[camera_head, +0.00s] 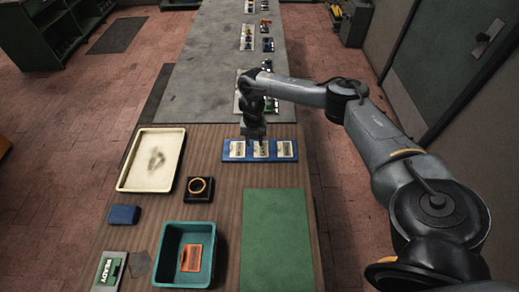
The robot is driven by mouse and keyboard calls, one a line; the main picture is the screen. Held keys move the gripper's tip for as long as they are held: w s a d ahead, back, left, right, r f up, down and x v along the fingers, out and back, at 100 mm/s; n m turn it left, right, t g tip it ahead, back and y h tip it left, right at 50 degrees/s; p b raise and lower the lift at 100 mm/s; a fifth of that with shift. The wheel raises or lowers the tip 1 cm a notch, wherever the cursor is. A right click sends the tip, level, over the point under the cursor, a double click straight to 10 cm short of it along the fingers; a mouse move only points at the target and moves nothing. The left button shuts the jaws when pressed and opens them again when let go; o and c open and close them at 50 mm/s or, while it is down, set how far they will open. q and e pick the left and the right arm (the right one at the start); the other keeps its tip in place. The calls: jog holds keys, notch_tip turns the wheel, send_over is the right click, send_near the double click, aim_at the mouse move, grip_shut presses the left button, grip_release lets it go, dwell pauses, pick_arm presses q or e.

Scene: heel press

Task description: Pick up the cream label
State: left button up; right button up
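A blue holder (226,158) lies on the wooden bench with three cream labels in a row: a left one (237,149), a middle one (261,151) and a right one (285,149). My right gripper (254,139) points down at the back edge of the holder, over or just behind the gap between the left and middle labels. Its fingertips are small and dark, so I cannot tell whether they are open or shut, or whether they touch a label. My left gripper is not in view.
A cream tray (136,183) is at the left, with a black block bearing a yellow ring (200,196) beside it. A teal bin (166,272) holds an orange item (191,258). A blue block (123,215) and a READY sign (106,272) lie left. The green mat (277,240) is clear.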

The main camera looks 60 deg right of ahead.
jog(key=shift+f, duration=0.5)
grip_shut()
jog(key=shift+r, duration=0.2)
